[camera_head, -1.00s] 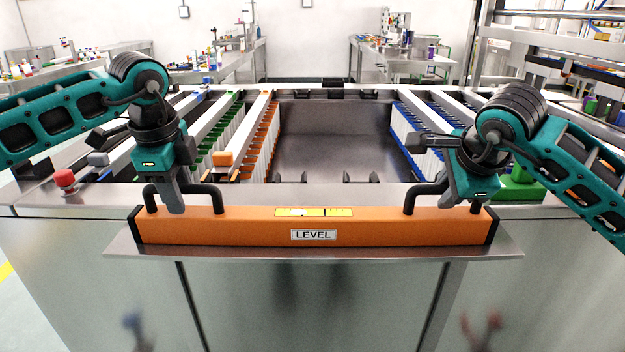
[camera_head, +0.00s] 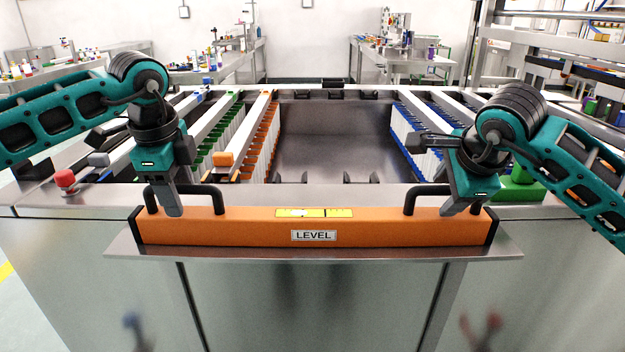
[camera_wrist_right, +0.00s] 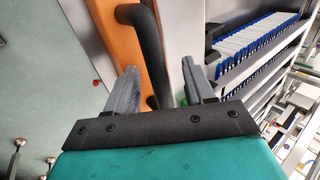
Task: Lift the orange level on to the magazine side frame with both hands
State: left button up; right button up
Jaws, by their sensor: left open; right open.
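The orange level (camera_head: 255,228), with black end caps, a yellow vial window and two black handles, lies on a steel shelf at the front of the machine. My left gripper (camera_head: 172,207) is open at the left handle (camera_head: 214,190), its fingers pointing down. My right gripper (camera_head: 455,207) is open at the right handle (camera_head: 410,198), fingertips low beside the level's top. In the right wrist view, the black handle (camera_wrist_right: 147,40) runs between the two spread fingers of the right gripper (camera_wrist_right: 160,85). The magazine's steel front frame (camera_head: 320,194) lies just behind the level.
Behind the frame is an empty steel bay (camera_head: 335,145), with rows of orange and green parts to its left and blue parts to its right. A red button (camera_head: 65,179) stands at the left. A green block (camera_head: 520,190) sits behind my right gripper.

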jog(key=shift+r+p, duration=1.75)
jog(key=shift+r, duration=0.1)
pick_arm(q)
notch_tip(320, 180, up, 7)
jog(key=s, duration=0.1)
jog(key=shift+s+f, duration=0.15)
jog(key=shift+s, duration=0.05)
pick_arm(e)
jog(key=shift+r+p, duration=0.65)
jog(key=shift+p, duration=0.05)
pick_arm(q)
jog(key=a+r, duration=0.3)
jog(key=a, duration=0.1)
jog(key=shift+s, duration=0.3)
pick_arm(e)
jog(key=shift+r, duration=0.1)
pick_arm(q)
jog(key=shift+r+p, duration=1.45)
jog(key=shift+p, duration=0.05)
pick_arm(e)
jog(key=v, duration=0.7)
